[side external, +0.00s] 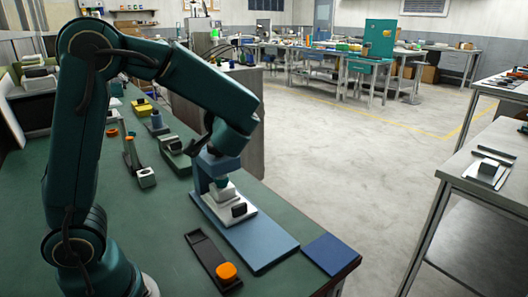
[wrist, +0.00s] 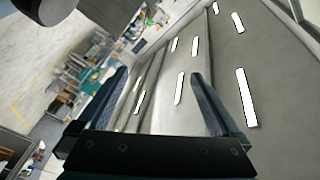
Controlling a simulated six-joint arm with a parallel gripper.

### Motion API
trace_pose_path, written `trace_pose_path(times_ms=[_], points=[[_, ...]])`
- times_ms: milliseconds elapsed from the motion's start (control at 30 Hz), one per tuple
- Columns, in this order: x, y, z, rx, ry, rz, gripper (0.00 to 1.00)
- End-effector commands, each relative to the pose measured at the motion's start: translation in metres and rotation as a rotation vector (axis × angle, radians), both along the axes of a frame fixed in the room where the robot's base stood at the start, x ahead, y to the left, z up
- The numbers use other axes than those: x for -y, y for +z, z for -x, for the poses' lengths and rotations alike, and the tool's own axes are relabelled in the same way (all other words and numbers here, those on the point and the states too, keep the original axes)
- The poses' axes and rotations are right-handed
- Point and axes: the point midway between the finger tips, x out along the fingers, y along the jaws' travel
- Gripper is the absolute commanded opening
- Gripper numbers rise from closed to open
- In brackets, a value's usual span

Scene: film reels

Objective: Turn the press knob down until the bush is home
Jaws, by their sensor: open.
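The press, with a blue-grey frame and head (side external: 213,168) on a long blue base (side external: 262,238), stands at the bench's right side in the side view. A pale grey stepped block (side external: 226,199) sits under its head, with a small dark block (side external: 239,210) at its front. My arm's end is above and behind the press head. My gripper (wrist: 160,76) is open in the wrist view, its two dark fingers apart with nothing between them. I cannot make out the fingers in the side view. I cannot clearly tell the knob or the bush apart here.
A black tray with an orange knob-like piece (side external: 226,271) lies in front of the press. A flat blue pad (side external: 331,254) is at the bench corner. Several small fixtures stand behind along the green bench (side external: 165,235). The wrist view faces the room and ceiling lights.

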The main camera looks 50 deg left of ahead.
Motion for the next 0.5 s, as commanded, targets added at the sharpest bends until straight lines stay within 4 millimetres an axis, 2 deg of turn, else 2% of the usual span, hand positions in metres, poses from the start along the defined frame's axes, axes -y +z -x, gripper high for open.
trace_pose_path(times_ms=[200,500], points=[[-0.0011,0.0017,-0.0036,-0.475,0.129,-0.170,1.00],[0.0005,-0.0012,-0.0045,-1.173,0.276,-0.307,1.00]])
